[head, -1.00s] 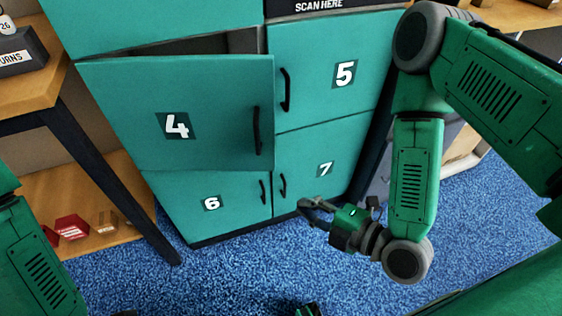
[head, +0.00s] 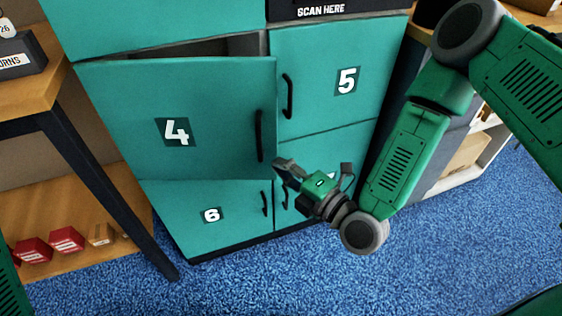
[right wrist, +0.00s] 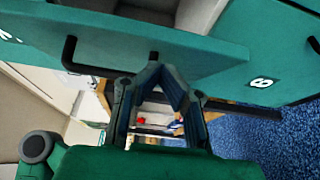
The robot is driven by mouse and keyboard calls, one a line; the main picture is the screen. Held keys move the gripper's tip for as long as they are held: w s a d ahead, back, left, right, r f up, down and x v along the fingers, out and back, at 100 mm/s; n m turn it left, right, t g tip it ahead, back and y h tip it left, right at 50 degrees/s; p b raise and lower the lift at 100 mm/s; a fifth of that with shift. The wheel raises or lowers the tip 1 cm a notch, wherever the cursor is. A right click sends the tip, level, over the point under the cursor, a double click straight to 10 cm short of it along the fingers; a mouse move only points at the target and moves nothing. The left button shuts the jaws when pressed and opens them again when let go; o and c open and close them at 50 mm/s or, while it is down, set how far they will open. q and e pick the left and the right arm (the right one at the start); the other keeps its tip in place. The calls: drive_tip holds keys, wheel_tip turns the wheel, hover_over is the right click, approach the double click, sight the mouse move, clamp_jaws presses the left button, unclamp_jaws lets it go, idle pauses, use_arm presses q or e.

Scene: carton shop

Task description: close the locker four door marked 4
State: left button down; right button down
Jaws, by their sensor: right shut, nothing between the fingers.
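The locker door marked 4 (head: 135,125) is teal and stands ajar in the head view. A dark gap shows along its top, and its black upright handle (head: 259,136) is near its right edge. My right gripper (head: 282,165) is shut and empty, just right of the door's lower right corner, in front of the lockers. Whether it touches the door is unclear. In the right wrist view my fingers (right wrist: 156,72) come together near a teal panel (right wrist: 195,60) with a black handle (right wrist: 82,62). My left gripper is not in view.
Door 5 (head: 325,100) and door 6 (head: 170,205) look closed; my right gripper partly hides door 7. A wooden table (head: 35,95) with a dark leg stands left, with red boxes (head: 67,239) on a low shelf. Blue carpet (head: 300,275) in front is clear.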

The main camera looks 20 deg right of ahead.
drive_tip(key=shift+w+d, duration=0.2)
drive_tip(key=shift+w, duration=0.35)
drive_tip(key=shift+w+d, duration=0.2)
drive_tip(key=shift+w, duration=0.3)
drive_tip(key=w+d+n+g+y+b, duration=0.1)
drive_tip(key=w+d+y, duration=0.1)
drive_tip(key=w, duration=0.7)
drive_tip(key=shift+w+d+n+b, duration=0.25)
drive_tip(key=shift+n+b, duration=0.05)
drive_tip(key=shift+b, duration=0.05)
